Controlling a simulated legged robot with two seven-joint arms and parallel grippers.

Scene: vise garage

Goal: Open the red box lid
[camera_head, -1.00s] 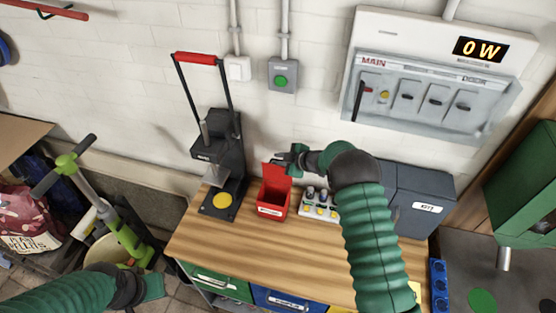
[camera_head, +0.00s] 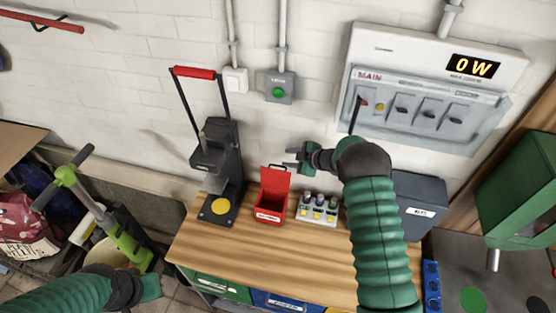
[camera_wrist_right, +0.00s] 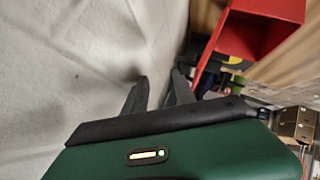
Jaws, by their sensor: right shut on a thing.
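The red box (camera_head: 270,211) stands on the wooden bench, open at the top. Its red lid (camera_head: 275,180) stands upright at the back of the box. In the right wrist view the fingers (camera_wrist_right: 158,95) are beside the red lid (camera_wrist_right: 212,55), and the hold itself is not clearly seen. The open red box (camera_wrist_right: 262,35) shows at the upper right. My left gripper (camera_head: 150,287) is low at the left, away from the box; its fingers are unclear.
A black press (camera_head: 220,165) with a red handle stands left of the box. A panel with knobs and yellow buttons (camera_head: 318,208) sits close on its right. A grey cabinet (camera_head: 420,200) is further right. The bench front (camera_head: 250,248) is clear.

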